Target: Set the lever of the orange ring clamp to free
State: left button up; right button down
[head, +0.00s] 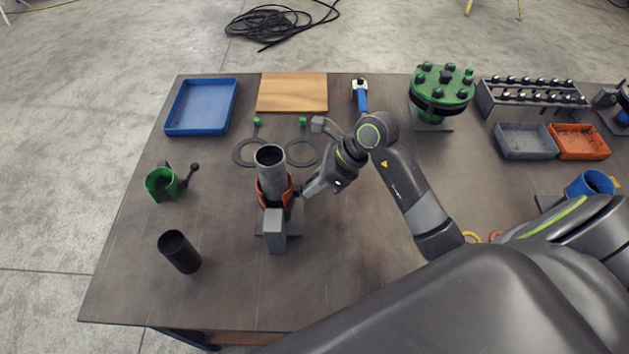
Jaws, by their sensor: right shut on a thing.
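The orange ring clamp (261,190) sits around an upright grey pipe (270,160) near the middle of the table. A grey block (275,231) stands in front of it. My right gripper (302,194) reaches in from the right and is at the right side of the clamp. It is shut on the clamp's lever, which is mostly hidden by the fingers, so I cannot read its setting. My left gripper is not in view.
A green clamp with a dark lever (160,184) and a black cylinder (179,252) stand at the left. Two dark rings (250,152) lie behind the pipe. A blue tray (201,130), wooden board (292,107) and green flange (441,88) stand farther back.

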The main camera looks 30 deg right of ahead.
jog(key=c, duration=1.3)
grip_release()
jog(key=shift+b+v, duration=1.55)
jog(key=shift+v, duration=7.15)
